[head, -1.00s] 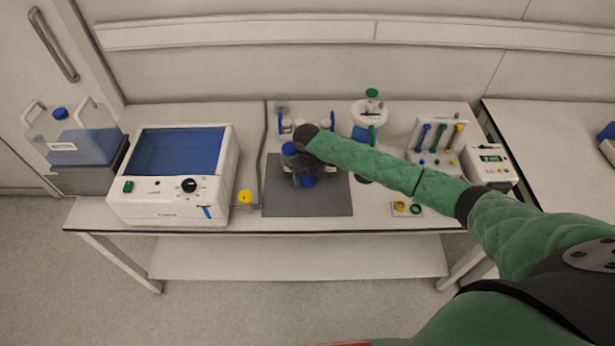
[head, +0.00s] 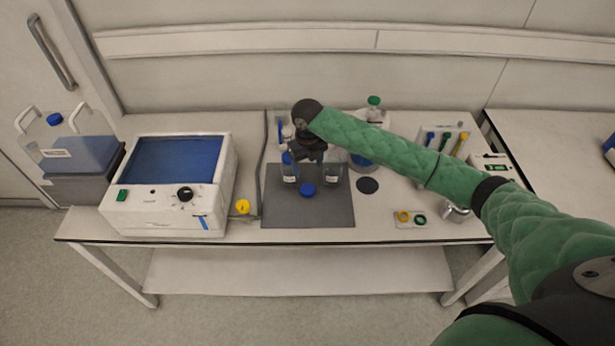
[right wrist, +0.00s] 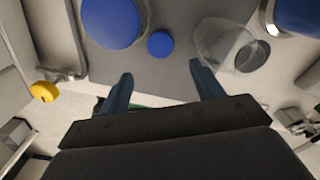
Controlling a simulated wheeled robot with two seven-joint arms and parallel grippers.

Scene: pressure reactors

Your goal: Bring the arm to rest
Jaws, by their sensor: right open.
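My right gripper (head: 308,152) hangs over the back part of a dark grey mat (head: 330,212) on the bench. In the right wrist view its two fingers (right wrist: 161,72) stand apart with nothing between them. A blue-capped bottle (head: 290,172) stands upright on the mat, just left of the gripper. A blue cap (head: 307,190) lies on the mat in front. My left gripper is not in view.
A white bath with a blue top (head: 172,190) stands left, with a yellow knob (head: 242,206) beside it. A rack of coloured tools (head: 440,140) and a small tray with yellow and green rings (head: 411,218) are at the right. The mat's front is clear.

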